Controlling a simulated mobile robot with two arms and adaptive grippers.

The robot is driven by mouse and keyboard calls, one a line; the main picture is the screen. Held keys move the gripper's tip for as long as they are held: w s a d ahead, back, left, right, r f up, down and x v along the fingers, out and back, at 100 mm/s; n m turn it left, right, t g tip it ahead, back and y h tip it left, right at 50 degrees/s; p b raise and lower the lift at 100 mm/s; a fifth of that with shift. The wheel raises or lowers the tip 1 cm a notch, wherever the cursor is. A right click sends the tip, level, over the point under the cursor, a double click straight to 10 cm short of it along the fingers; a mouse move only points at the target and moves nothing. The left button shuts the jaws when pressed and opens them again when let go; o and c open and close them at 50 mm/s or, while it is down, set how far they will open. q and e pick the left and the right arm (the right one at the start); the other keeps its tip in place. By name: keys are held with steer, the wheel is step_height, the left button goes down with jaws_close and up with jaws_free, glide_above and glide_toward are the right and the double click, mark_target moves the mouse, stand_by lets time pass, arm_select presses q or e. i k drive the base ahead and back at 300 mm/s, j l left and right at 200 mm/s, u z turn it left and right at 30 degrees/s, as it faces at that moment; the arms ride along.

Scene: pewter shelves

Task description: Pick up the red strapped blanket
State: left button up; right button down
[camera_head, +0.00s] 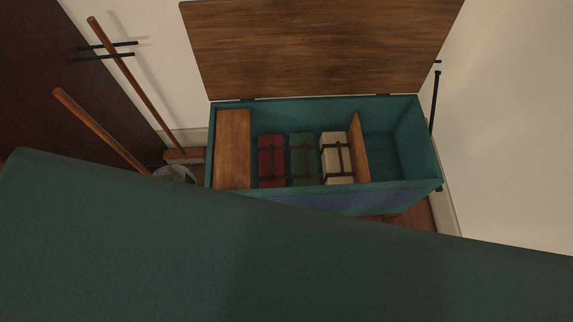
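The red strapped blanket (271,160) lies inside an open teal chest (425,150), with dark straps around it. It is the leftmost of three strapped blankets in the middle compartment. A green one (304,166) is just to its right, and a cream one (335,148) is beyond that. The chest's front wall and rim stand in front of the blankets. Neither of my grippers is in view.
A wooden lid (320,50) stands raised behind the chest. A wooden board (234,150) covers the chest's left end; the right compartment looks empty. A broom (135,85) and another handle (98,128) stand left. A large teal surface (250,250) fills the foreground.

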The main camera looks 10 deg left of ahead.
mark_target(271, 150)
steer(key=k, duration=1)
